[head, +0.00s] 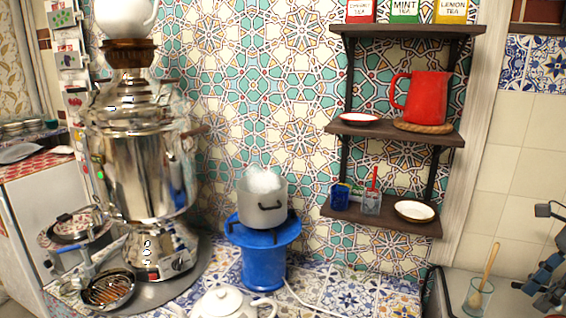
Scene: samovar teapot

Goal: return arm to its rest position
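My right gripper (534,248) is at the right edge of the head view, partly cut off by the frame. Its two fingertips point left and stand apart, with nothing visible between them. It is in front of the tiled wall, beside a glass (477,298) with a wooden spoon. My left gripper is not in view. The silver samovar (140,165) stands at the left with a white teapot (126,18) on top. A second white teapot (225,303) is at the bottom edge, partly cut off.
A grey pot (262,207) with white contents sits on a blue stand (262,262). A wall shelf (395,222) holds a red jug (427,98), small plates and tea tins. A round grill pan (108,291) lies at lower left. Patterned tiles right of the blue stand are mostly clear.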

